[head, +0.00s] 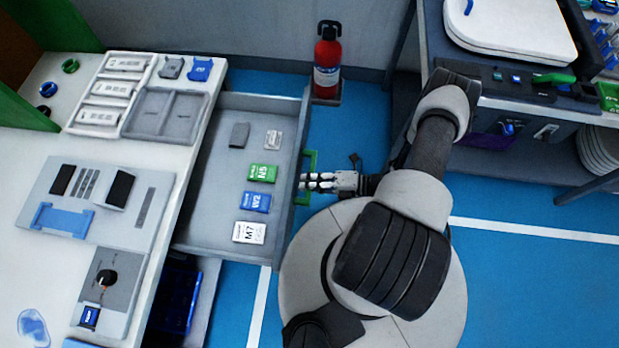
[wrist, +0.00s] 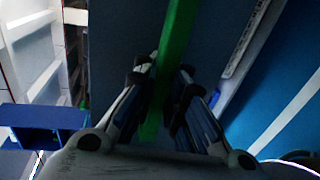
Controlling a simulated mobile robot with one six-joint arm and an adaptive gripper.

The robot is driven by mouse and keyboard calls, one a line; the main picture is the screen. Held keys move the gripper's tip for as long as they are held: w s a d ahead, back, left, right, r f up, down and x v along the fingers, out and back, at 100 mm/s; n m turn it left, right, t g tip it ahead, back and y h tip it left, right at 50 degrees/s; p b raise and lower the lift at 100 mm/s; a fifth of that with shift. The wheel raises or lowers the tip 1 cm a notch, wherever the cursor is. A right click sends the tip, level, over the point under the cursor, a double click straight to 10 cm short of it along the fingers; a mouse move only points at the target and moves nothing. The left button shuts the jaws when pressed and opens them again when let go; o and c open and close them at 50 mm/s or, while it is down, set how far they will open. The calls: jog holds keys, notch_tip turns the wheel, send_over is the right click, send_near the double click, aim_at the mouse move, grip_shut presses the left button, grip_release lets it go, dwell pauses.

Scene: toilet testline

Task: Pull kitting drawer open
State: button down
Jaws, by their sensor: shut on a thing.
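The kitting drawer (head: 215,205) is a grey tray pulled out from the white workbench on the left in the head view. Its front carries a green handle (head: 311,165). In the drawer lie a green box (head: 262,173), a blue box (head: 256,202), a white box (head: 249,232), a grey piece (head: 239,135) and a small white piece (head: 273,140). My gripper (head: 306,182) is at the handle, shut on it. In the wrist view the green handle (wrist: 172,60) runs between the fingers of my gripper (wrist: 165,85).
A fire extinguisher (head: 328,62) stands on the floor beyond the drawer. The workbench (head: 160,158) holds trays and panels. A second, lower drawer (head: 203,300) with blue contents shows below. Another table (head: 530,100) stands at right. Blue floor is clear at lower right.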

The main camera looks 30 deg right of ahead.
jog(key=shift+d+r, duration=0.15)
jog(key=shift+d, duration=0.1)
jog(key=c, duration=1.7)
grip_release()
jog(key=shift+o, duration=0.2)
jog(key=shift+s, duration=0.1)
jog(key=v, duration=1.2)
